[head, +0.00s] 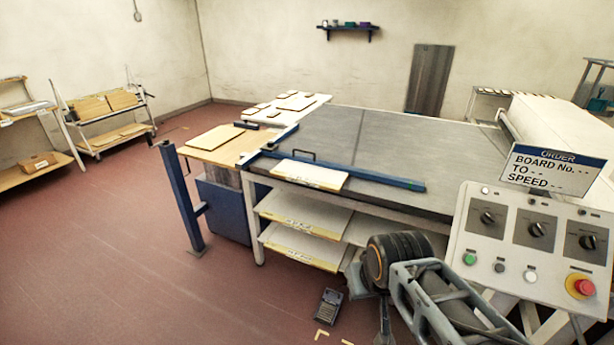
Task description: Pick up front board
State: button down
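A pale board with a yellow front edge (310,175) lies flat at the front edge of the grey table (405,150), against a long blue bar (395,181). A light wooden board (215,137) lies on the side table to the left, and several smaller boards (295,103) lie on the pale surface behind it. I cannot tell for certain which one is the front board. Parts of my arm show at the bottom right, in front of the table. My gripper is not in view.
A control panel (535,237) with knobs, a red button and an order sign (553,168) stands at the right. A blue post (181,197) stands at the table's left. Shelves (300,242) sit under the table. The red floor at left is clear.

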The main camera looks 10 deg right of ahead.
aim_at(333, 180)
jog(key=u, duration=0.3)
jog(key=i, duration=0.7)
jog(key=u, duration=0.55)
jog(key=i, duration=1.1)
